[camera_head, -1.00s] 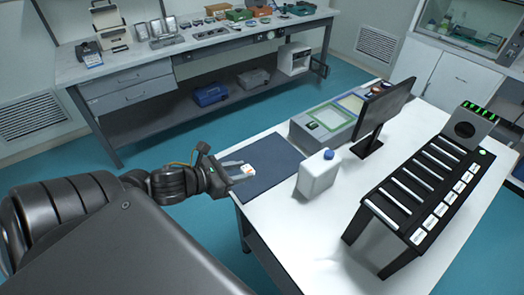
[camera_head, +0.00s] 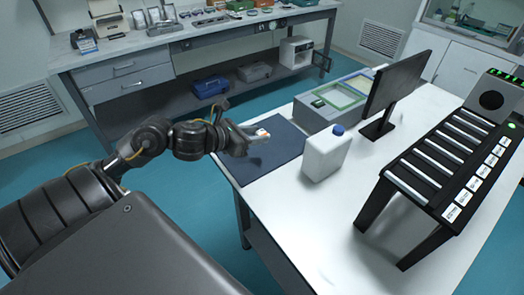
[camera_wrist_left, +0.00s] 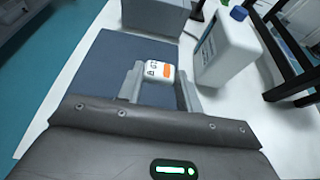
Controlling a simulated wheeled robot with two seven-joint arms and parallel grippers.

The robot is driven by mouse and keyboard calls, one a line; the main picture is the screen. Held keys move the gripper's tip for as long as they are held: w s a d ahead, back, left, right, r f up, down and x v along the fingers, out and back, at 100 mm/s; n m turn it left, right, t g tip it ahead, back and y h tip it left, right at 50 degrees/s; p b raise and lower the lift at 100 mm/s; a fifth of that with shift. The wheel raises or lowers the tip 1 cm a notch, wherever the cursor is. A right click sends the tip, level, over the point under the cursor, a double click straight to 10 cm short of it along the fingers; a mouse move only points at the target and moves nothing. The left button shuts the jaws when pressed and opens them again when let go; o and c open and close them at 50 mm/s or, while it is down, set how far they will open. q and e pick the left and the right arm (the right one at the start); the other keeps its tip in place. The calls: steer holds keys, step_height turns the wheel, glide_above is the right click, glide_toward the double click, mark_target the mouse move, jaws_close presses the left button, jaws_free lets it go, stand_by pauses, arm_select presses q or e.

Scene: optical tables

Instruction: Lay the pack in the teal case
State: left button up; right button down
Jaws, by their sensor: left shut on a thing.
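My left gripper (camera_head: 256,137) is shut on a small white pack with an orange patch (camera_head: 264,135), above the dark blue mat. In the left wrist view the pack (camera_wrist_left: 158,70) sits between the two pale fingertips (camera_wrist_left: 158,78), with dark print and the orange patch facing the camera. The mat shows below it. I cannot make out the teal case for certain; the back bench's top is cut off by the picture edge. My right gripper is not in view.
The dark blue mat (camera_head: 245,165) lies on the white table (camera_head: 300,215). A white jug with a blue cap (camera_head: 325,155) stands right of it. A bench (camera_head: 190,38) is behind.

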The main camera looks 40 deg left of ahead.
arm_select(q)
glide_above(262, 152)
step_height(262, 152, down, 5)
steer(key=shift+s+f, duration=0.1)
steer(key=shift+f, duration=0.05)
step_height(262, 152, down, 2)
steer(key=shift+f, duration=0.6)
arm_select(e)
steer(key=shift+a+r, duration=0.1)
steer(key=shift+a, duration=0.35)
arm_select(q)
steer(key=shift+f, duration=0.15)
steer(key=o, duration=1)
steer(key=shift+o, duration=0.2)
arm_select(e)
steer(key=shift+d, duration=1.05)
